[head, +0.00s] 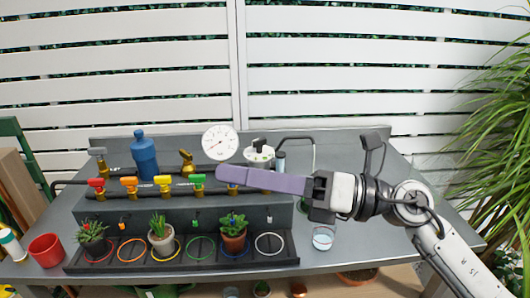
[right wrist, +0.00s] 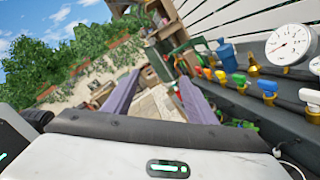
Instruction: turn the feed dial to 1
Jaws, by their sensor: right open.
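The feed dial (head: 258,153) is a small white round dial with a black knob, mounted on the bench's rear ledge right of the gauge. Its setting is too small to read. My right gripper (head: 222,174) reaches in from the right with long purple fingers, in front of and below the dial, apart from it in the picture. In the right wrist view the two fingers (right wrist: 158,78) stand apart with nothing between them. Only a white edge, probably the dial, shows at that view's right border. My left gripper is not in view.
A round white gauge (head: 220,142) stands left of the dial, with a blue bottle (head: 144,155) further left. Coloured taps, including a green one (head: 198,181), line the ledge; my fingers cover part of the row. Potted plants stand in the black tray (head: 160,264). A glass (head: 323,238) stands right.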

